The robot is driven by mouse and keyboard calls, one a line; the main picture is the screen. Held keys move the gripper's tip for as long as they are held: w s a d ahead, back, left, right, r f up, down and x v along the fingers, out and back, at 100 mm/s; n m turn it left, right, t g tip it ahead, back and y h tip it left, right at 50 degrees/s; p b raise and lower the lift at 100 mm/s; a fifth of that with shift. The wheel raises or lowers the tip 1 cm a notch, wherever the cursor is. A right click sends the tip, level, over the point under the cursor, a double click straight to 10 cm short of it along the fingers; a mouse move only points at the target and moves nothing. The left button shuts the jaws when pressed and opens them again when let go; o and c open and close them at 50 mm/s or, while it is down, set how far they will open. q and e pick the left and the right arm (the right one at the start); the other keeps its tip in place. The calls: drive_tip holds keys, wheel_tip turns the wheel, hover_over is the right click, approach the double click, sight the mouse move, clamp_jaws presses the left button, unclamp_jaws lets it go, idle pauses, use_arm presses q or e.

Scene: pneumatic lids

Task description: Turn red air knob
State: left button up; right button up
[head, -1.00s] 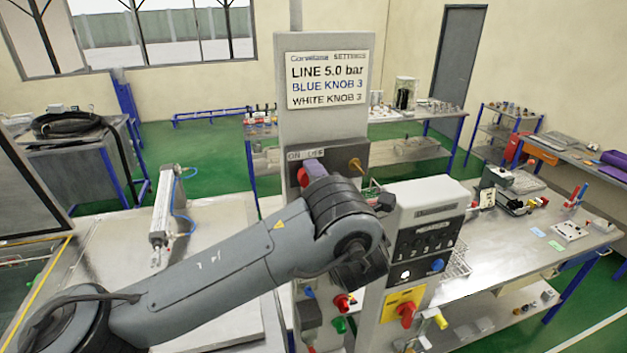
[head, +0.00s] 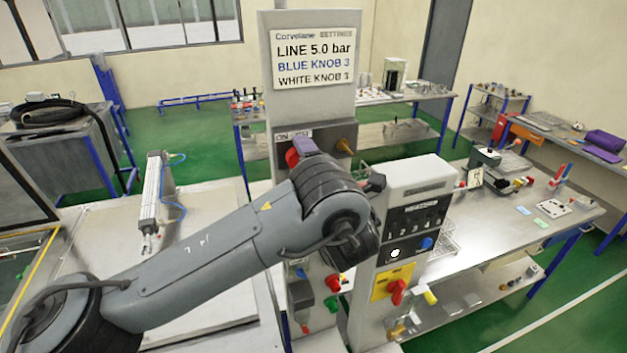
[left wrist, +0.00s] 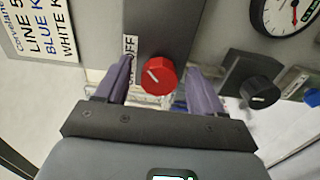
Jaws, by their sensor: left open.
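The red air knob (left wrist: 158,76) is a round red dial with a white pointer mark, on a dark panel beside an ON/OFF label. In the left wrist view it sits between the two purple fingers of my left gripper (left wrist: 158,67), which is open with a gap on each side of the knob. In the head view the red knob (head: 292,157) shows beside the purple fingertip of my left gripper (head: 304,147), partly hidden by the gripper. The sign (head: 313,57) above reads LINE 5.0 bar, BLUE KNOB 3, WHITE KNOB 3. My right gripper is not in view.
A black knob (left wrist: 258,92) and a gauge (left wrist: 285,12) are to the right in the wrist view. A brass fitting (head: 346,145) sticks out right of the red knob. A heater box (head: 412,222) with another red knob (head: 397,291) stands to the right.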

use_arm(q)
drive_tip(key=b+v, duration=0.3)
drive_tip(key=v, duration=0.7)
drive_tip(key=shift+s, duration=0.25)
idle(0.3)
